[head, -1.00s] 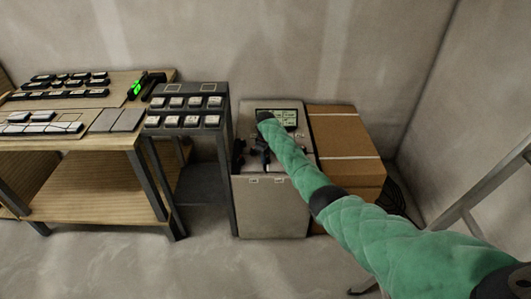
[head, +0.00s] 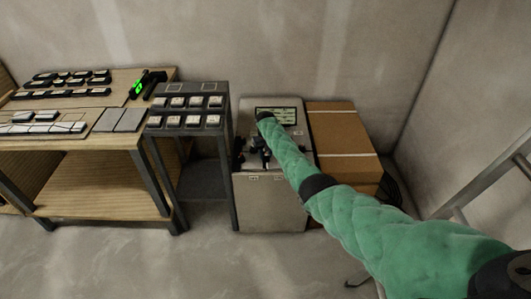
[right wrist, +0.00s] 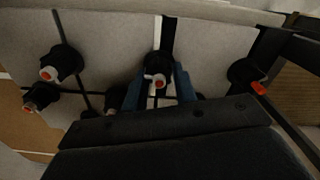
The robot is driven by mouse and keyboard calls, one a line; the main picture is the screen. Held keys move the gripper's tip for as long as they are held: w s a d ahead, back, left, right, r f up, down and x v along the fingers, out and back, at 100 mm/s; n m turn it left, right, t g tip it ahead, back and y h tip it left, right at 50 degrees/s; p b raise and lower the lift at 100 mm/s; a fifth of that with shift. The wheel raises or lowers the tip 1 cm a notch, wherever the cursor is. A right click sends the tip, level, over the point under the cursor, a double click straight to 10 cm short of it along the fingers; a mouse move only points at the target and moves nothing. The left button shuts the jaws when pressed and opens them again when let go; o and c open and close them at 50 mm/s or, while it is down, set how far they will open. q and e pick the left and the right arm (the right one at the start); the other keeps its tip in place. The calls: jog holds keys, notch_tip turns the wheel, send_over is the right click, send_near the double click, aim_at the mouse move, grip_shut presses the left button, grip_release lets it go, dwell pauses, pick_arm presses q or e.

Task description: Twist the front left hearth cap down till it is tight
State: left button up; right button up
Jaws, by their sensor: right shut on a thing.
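The hearth is a pale grey block (head: 271,205) with a tiled top, in the middle of the head view. My right gripper (head: 264,158) points down at its front part, partly hidden by my green-sleeved arm. In the right wrist view its blue fingers (right wrist: 160,92) stand on both sides of a black cap with a red centre (right wrist: 157,68) and are shut on it. The cap sits over a joint between pale tiles. Whether it is the front left one is hard to tell. My left gripper is not in view.
Other black caps with red marks stand at the left (right wrist: 62,64) and right (right wrist: 246,74) in the right wrist view. A lit panel (head: 276,116) is behind the gripper. A cardboard box (head: 342,140) is right of the hearth; a dark rack (head: 187,122) is left.

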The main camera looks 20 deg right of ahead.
jog(key=m+p, duration=0.2)
jog(key=m, duration=0.5)
jog(key=shift+d+r, duration=0.1)
jog(key=m, duration=0.4)
jog(key=shift+p, duration=0.3)
jog(key=m, duration=0.5)
jog(key=shift+s+d, duration=0.1)
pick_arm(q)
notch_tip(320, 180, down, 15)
pick_arm(e)
jog(key=shift+m+p, duration=0.3)
jog(key=shift+m, duration=0.8)
jog(key=m, duration=0.3)
jog(key=shift+s+m, duration=0.1)
jog(key=shift+m, duration=0.2)
jog(key=m, duration=0.3)
jog(key=shift+m, duration=0.3)
jog(key=shift+m+b, duration=0.45)
jog(key=shift+m, duration=1.65)
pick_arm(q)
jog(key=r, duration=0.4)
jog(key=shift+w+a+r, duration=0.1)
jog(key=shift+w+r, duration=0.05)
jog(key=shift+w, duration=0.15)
